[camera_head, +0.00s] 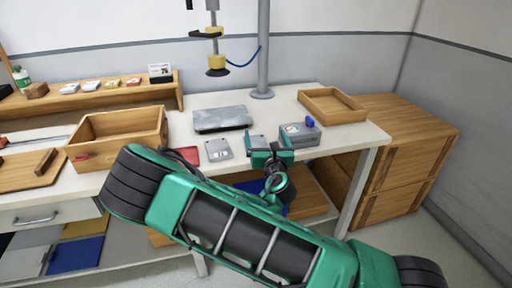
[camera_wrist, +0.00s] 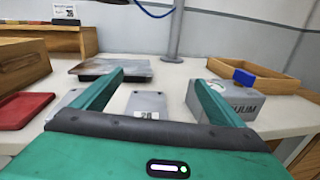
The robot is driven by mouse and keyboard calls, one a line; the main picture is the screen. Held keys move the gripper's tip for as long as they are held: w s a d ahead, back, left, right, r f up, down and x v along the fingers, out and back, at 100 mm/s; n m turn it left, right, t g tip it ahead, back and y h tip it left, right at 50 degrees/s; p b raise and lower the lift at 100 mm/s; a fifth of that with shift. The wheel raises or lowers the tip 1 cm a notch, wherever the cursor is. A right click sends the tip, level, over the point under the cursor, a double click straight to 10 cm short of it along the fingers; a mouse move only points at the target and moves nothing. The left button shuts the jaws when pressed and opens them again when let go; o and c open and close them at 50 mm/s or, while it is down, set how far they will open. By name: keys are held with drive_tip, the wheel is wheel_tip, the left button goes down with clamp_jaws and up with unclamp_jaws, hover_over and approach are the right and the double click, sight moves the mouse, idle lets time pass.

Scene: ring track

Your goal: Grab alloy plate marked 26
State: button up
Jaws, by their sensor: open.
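A grey alloy plate (camera_wrist: 146,103) lies on the bench between my fingers in the wrist view. Its small white label looks like 26, though its lower part is cut off by my gripper body. In the head view this plate (camera_head: 257,140) is partly hidden by my gripper (camera_head: 269,154). My gripper is open and empty, also in the wrist view (camera_wrist: 158,80), with its fingers pointing across the bench to either side of the plate. A second grey plate (camera_head: 218,149) lies to the left; my left finger partly covers it in the wrist view, and its marking is unreadable.
A grey box (camera_head: 300,135) with a blue part stands close right of the plate. A red plate (camera_head: 186,155) lies left. A dark-edged metal slab (camera_head: 222,118) lies behind. A wooden tray (camera_head: 332,105), wooden box (camera_head: 118,137) and post (camera_head: 263,55) stand around.

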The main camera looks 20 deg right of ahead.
drive_tip(key=shift+a+f+n+y, duration=0.25)
drive_tip(key=shift+a+n, duration=0.1)
drive_tip(key=shift+a, duration=0.2)
drive_tip(key=shift+a+f+n+y, duration=0.15)
drive_tip(key=shift+a+n+y, duration=0.15)
drive_tip(key=shift+a, duration=0.2)
approach(257, 145)
drive_tip(key=shift+w+f, duration=0.2)
drive_tip(key=shift+w, duration=1.05)
drive_tip(key=shift+w+d+r, duration=0.1)
drive_tip(key=shift+w+d, duration=0.05)
drive_tip(key=shift+w, duration=1.7)
drive_tip(key=shift+w+d, duration=0.15)
drive_tip(key=shift+w, duration=1.7)
drive_tip(key=shift+c, duration=0.7)
drive_tip(key=c, duration=1.9)
drive_tip(key=shift+r, duration=0.1)
